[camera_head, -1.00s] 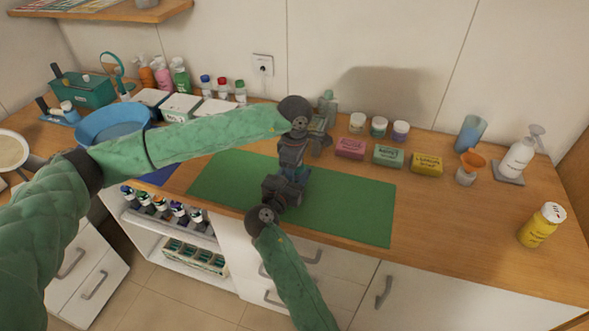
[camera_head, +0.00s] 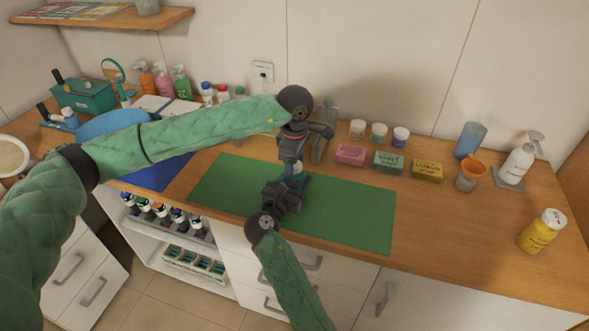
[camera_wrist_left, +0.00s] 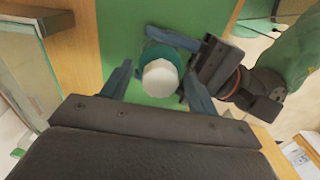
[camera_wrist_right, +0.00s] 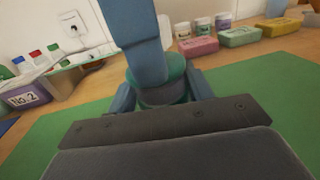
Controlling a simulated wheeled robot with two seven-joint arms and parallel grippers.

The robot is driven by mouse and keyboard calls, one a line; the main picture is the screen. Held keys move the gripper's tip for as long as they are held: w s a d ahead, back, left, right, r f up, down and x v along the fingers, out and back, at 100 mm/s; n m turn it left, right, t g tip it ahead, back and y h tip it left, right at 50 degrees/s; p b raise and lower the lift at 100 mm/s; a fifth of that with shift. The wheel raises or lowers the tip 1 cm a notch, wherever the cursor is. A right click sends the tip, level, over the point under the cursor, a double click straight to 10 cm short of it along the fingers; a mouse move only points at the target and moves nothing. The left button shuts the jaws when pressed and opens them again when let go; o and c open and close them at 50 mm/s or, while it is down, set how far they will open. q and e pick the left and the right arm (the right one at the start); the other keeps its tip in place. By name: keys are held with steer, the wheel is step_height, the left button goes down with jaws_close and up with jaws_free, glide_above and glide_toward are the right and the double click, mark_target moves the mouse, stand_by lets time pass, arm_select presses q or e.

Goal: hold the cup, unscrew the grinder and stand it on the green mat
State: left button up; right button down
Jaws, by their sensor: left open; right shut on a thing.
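A teal-green cylindrical body (camera_wrist_right: 165,88) stands over the green mat between the fingers of my right gripper (camera_wrist_right: 165,95), which is shut on it. It looks like the cup, with a pale white top (camera_wrist_left: 160,78) seen from above in the left wrist view. I cannot tell where the cup ends and the grinder starts. My left gripper (camera_wrist_left: 158,85) is open, pointing down around the white top, its blue fingers on either side. In the head view both grippers meet over the green mat (camera_head: 345,215) and mostly hide the held thing.
Three soap boxes, the pink one (camera_head: 350,154) nearest, stand behind the mat with small jars. A pump bottle (camera_head: 518,160) and yellow bottle (camera_head: 542,231) stand at the right. The mat's right part is clear. The counter's front edge runs close below the mat.

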mark_target(295, 176)
arm_select(q)
step_height(295, 176, up, 3)
steer(key=m, duration=0.4)
steer(key=shift+r, duration=0.15)
steer(key=shift+f, duration=3.95)
steer(key=c, duration=0.8)
steer(key=shift+o, duration=0.2)
steer(key=n, duration=0.4)
steer(key=shift+w+r, duration=0.1)
arm_select(e)
steer(key=shift+f, duration=0.1)
arm_select(q)
steer(key=o, duration=1.1)
steer(key=shift+c, duration=0.2)
